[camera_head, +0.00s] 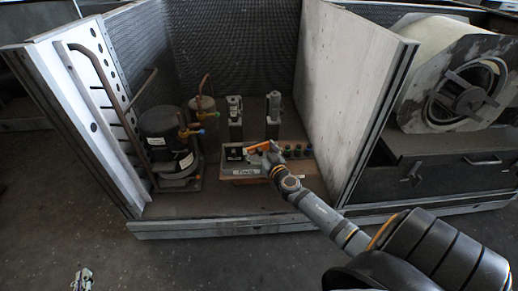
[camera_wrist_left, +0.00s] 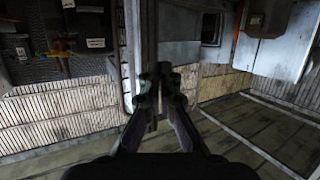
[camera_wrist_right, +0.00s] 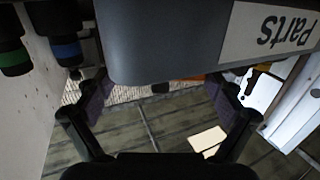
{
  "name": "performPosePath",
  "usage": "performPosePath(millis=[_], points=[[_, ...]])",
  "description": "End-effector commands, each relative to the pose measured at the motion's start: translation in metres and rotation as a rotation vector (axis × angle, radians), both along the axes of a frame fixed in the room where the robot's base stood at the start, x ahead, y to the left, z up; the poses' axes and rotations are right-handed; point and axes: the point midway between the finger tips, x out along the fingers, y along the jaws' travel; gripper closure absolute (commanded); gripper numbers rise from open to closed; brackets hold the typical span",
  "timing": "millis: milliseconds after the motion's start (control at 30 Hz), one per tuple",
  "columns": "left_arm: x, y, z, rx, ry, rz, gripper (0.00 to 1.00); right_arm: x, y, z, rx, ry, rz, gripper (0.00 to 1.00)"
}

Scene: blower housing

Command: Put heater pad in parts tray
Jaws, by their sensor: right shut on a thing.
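The grey parts tray (camera_head: 245,172) stands on the floor of the open housing, its "Parts" label facing out. The tray's front fills the top of the right wrist view (camera_wrist_right: 165,40). My right gripper (camera_head: 262,149) is at the tray's right end, shut on the orange heater pad (camera_head: 258,147). In the right wrist view its fingers (camera_wrist_right: 165,92) are spread wide; only a sliver of orange (camera_wrist_right: 192,78) shows, the rest hidden behind the tray. My left gripper (camera_head: 82,277) hangs low at the bottom left, away from the tray. Its fingertips (camera_wrist_left: 160,72) are together, nothing visible between them.
A black compressor (camera_head: 165,140) with copper pipes stands left of the tray. Two upright valve-like parts (camera_head: 235,117) stand behind it. Several dark, coloured caps (camera_head: 297,151) sit right of it. A pale panel (camera_head: 345,90) walls off the right side.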

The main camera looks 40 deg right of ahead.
Motion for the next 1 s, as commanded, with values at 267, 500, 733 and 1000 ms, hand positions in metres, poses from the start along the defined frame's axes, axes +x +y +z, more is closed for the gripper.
performPosePath(millis=[267,500,733,1000], points=[[0.001,0.0,0.005,0.001,-0.025,0.001,1.0,0.0,0.0,-0.001,0.0,-0.001,0.0,0.38],[0.003,0.001,0.012,0.002,-0.053,0.002,1.0,0.0,0.0,-0.001,0.0,0.0,0.0,0.38],[0.005,0.001,0.018,0.003,-0.077,0.004,1.0,0.0,0.0,-0.002,0.0,0.0,0.0,0.38],[0.007,0.001,0.026,0.004,-0.109,0.004,1.0,0.0,0.0,-0.002,0.0,0.0,0.0,0.38]])
